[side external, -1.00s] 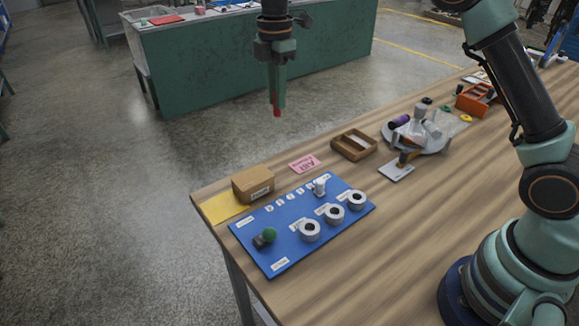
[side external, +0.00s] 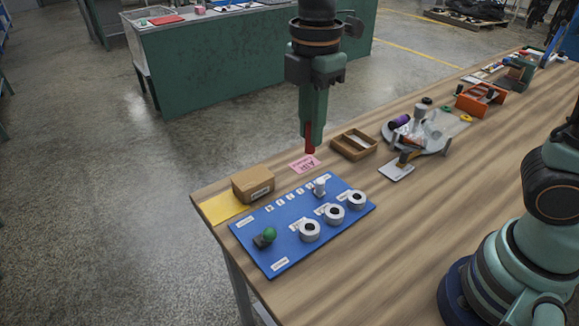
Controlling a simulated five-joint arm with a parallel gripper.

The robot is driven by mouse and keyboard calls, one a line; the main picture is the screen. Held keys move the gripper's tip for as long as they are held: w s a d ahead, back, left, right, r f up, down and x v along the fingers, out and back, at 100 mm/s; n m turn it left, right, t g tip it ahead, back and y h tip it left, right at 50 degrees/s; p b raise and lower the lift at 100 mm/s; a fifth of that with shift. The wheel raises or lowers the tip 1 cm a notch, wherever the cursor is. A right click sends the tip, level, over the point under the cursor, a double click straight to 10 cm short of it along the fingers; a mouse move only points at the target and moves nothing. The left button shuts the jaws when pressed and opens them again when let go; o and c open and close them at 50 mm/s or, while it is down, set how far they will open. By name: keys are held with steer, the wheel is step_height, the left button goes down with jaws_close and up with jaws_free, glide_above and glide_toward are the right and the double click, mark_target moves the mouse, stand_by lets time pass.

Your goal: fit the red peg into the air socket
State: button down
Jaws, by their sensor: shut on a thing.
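The red peg (side external: 310,143) points down from my gripper (side external: 312,128), which is shut on it. The gripper and peg hang in the air above the back of the table, and the peg's tip shows just above the pink card in the picture. The blue board (side external: 268,225) lies at the table's near left end. It carries three white round sockets with dark holes: left (side external: 310,231), middle (side external: 334,214) and right (side external: 357,200). Each has a small label, too small to read, so I cannot tell which is the air socket. The peg is apart from all of them.
A green knob (side external: 270,234) and a white fitting (side external: 319,187) stand up from the board. A cardboard box (side external: 253,184) is behind it. A pink card (side external: 304,164), a wooden tray (side external: 354,145) and a cluttered round grey stand (side external: 418,138) lie further back.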

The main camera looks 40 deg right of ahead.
glide_above(310, 217)
steer(key=s+a, duration=0.3)
steer(key=f, duration=2)
steer(key=shift+s+f, duration=0.15)
steer(key=shift+s, duration=0.05)
steer(key=shift+f, duration=0.15)
steer(key=c, duration=0.8)
jaws_free()
